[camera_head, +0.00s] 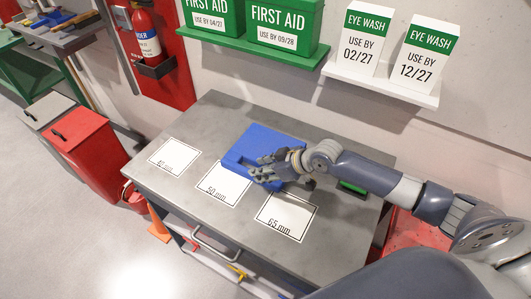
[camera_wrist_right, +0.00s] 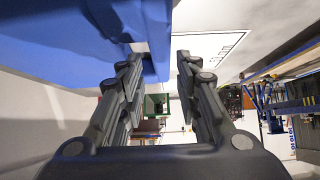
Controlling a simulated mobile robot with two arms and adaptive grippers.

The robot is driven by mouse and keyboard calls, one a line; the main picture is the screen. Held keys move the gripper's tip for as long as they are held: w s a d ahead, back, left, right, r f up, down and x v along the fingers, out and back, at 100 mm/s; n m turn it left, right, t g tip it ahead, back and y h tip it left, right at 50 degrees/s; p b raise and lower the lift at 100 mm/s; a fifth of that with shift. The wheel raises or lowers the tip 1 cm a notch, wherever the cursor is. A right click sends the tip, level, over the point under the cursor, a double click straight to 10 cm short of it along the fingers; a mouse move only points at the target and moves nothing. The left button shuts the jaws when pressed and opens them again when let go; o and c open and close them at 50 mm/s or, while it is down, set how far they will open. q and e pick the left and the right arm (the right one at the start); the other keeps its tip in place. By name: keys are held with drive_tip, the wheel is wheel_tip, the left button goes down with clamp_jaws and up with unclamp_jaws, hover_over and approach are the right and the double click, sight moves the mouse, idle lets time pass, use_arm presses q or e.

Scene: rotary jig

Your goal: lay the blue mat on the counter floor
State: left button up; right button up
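A blue piece (camera_head: 243,148) lies on the grey tabletop (camera_head: 222,112) near its back middle. It looks thick and block-like, with a raised part; I see no separate flat blue mat. My right gripper (camera_head: 262,172) reaches in from the right, over the front right part of the blue piece, and hides some of it. My left gripper is not in view.
White squares marked 50 mm (camera_head: 217,187) and 65 mm (camera_head: 287,217), and a further one at left (camera_head: 174,156), lie along the tabletop front. A small green item (camera_head: 352,188) is under my right arm. Shelves with green boxes (camera_head: 285,25) hang behind.

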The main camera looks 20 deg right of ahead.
drive_tip(key=shift+w+a+f, duration=0.2)
drive_tip(key=shift+w+a, duration=0.05)
drive_tip(key=p+x, duration=0.1)
drive_tip(key=x, duration=0.2)
drive_tip(key=shift+w+a+f, duration=0.1)
drive_tip(key=shift+f, duration=0.05)
drive_tip(key=shift+w+a+f, duration=0.15)
drive_tip(key=shift+w+f, duration=0.05)
drive_tip(key=shift+f, duration=0.1)
drive_tip(key=c, duration=0.6)
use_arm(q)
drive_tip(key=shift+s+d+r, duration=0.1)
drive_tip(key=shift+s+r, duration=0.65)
use_arm(e)
clamp_jaws()
